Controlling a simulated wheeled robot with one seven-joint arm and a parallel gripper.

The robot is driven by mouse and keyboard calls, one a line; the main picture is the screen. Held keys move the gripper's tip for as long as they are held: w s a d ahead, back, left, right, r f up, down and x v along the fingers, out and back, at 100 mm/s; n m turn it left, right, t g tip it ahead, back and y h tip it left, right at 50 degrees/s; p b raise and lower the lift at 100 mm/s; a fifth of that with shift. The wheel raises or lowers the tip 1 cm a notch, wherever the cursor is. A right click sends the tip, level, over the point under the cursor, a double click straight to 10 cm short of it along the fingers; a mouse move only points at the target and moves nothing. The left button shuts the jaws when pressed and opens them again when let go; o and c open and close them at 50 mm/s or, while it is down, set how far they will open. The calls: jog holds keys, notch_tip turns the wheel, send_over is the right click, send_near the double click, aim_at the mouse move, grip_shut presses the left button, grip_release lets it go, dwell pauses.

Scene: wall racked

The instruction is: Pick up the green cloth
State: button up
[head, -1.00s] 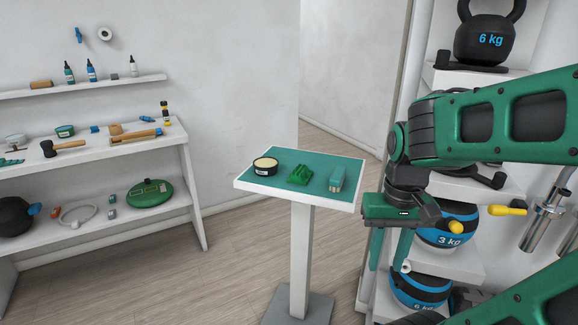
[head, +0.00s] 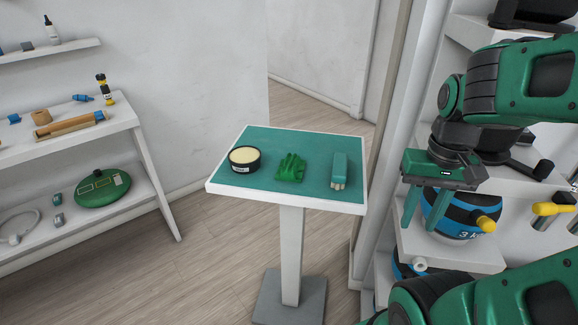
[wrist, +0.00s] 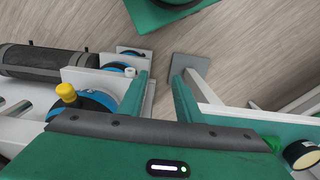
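A crumpled bright green item (head: 290,168) lies in the middle of the teal top of a small white pedestal table (head: 285,200). It has finger-like folds, so I cannot tell whether it is a cloth or a glove. A bit of green shows at the right edge in the wrist view (wrist: 273,144). My gripper (head: 422,222) is to the right of the table in the head view, beside the rack. Its two fingers point down and stand apart in the wrist view (wrist: 162,92), with nothing between them.
A round black tub with a pale top (head: 244,159) is left of the green item, and a teal block with pale ends (head: 340,170) is right of it. A weight rack with a blue-and-black ball (head: 455,212) stands close behind my gripper. Shelves are at left.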

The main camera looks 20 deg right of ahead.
jog(key=o, duration=0.5)
jog(key=shift+s+r, duration=0.2)
jog(key=shift+s, duration=0.15)
jog(key=o, duration=0.5)
jog(key=shift+a+r, duration=0.1)
jog(key=shift+r, duration=0.15)
jog(key=shift+c, duration=0.2)
jog(key=o, duration=0.5)
jog(key=w+m, duration=0.1)
jog(key=w, duration=0.1)
jog(key=w+r+m, duration=0.1)
jog(key=shift+w+t, duration=0.3)
jog(key=shift+w, duration=0.1)
jog(key=m+t+y, duration=0.2)
jog(key=m+y, duration=0.2)
jog(key=m, duration=1.2)
send_near(292, 160)
jog(key=a, duration=0.1)
jog(key=x, duration=0.4)
jog(key=shift+w+a+f, duration=0.2)
jog(key=shift+w, duration=0.2)
jog(key=shift+s+d+f+x, duration=0.1)
jog(key=shift+d+x, duration=0.05)
jog(key=shift+x, duration=0.75)
jog(key=shift+s+d+f+x, duration=0.1)
jog(key=shift+d+x, duration=0.05)
jog(key=shift+x, duration=0.75)
jog(key=shift+s+d+f+x, duration=0.1)
jog(key=shift+s+d+x, duration=0.05)
jog(key=shift+x, duration=0.75)
